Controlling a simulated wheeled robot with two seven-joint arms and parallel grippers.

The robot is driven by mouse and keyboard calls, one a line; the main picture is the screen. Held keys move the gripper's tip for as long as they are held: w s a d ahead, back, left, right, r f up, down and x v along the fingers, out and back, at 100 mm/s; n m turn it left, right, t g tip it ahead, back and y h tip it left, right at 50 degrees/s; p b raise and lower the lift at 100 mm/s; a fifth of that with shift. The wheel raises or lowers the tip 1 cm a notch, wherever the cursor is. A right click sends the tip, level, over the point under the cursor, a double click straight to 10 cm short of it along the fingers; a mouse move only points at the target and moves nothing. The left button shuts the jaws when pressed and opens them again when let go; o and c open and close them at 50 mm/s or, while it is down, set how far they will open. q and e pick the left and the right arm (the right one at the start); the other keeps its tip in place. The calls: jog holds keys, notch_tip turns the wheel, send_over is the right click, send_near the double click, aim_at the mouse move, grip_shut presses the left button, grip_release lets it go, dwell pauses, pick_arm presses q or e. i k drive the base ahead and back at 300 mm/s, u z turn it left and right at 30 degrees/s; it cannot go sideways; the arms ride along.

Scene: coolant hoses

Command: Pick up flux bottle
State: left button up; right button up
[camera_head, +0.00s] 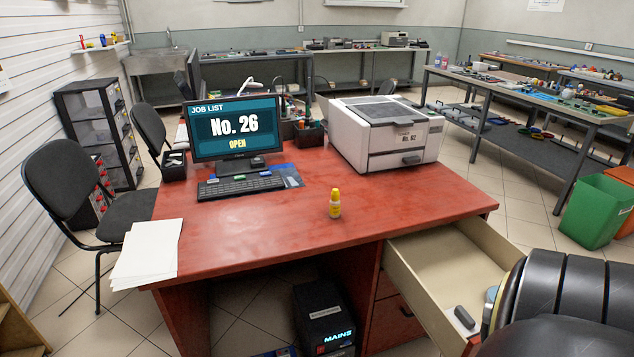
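A small bottle with a yellow cap and yellow label (335,204), which looks like the flux bottle, stands upright on the red desk (260,228), right of centre and toward the front. Nothing touches it. Thick black links of my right arm fill the bottom right corner, beside the open drawer. My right gripper does not show; it is out of frame or hidden by the arm. My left arm and gripper are not in view.
The drawer (416,282) is pulled out and holds a small dark block (464,318). A monitor (236,128), keyboard (240,187) and printer (388,135) stand behind the bottle. Papers (148,252) lie at the left edge. The desk around the bottle is clear.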

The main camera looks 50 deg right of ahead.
aim_at(335, 206)
jog(key=z, duration=0.75)
jog(key=i, duration=0.95)
jog(key=z, duration=0.9)
